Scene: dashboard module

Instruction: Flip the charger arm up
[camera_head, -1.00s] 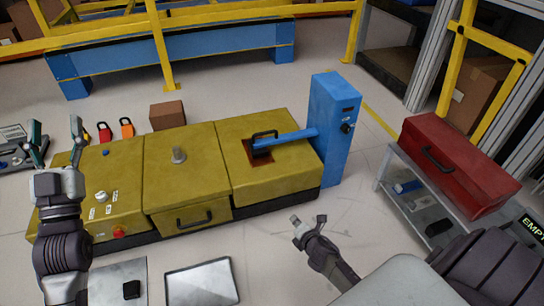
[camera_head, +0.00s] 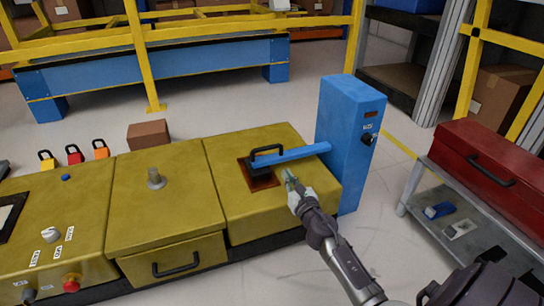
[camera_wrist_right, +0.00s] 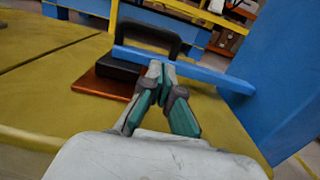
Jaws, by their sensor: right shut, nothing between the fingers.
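The blue charger arm (camera_head: 300,153) reaches left from the blue post (camera_head: 348,135) and lies flat above the yellow module. Its black handle (camera_head: 266,149) stands at its left end over a reddish-brown plate (camera_head: 262,180). My right gripper (camera_head: 289,178) is shut and empty, just in front of and below the charger arm. In the right wrist view the shut fingertips (camera_wrist_right: 156,72) overlap the lower edge of the charger arm (camera_wrist_right: 200,70); I cannot tell whether they touch it. My left gripper is out of view.
The yellow module (camera_head: 165,205) has a grey knob (camera_head: 155,178) and a red button (camera_head: 71,282). A red toolbox (camera_head: 490,160) stands on a grey cart at right. A small brown box (camera_head: 148,135) and several padlocks are behind the module.

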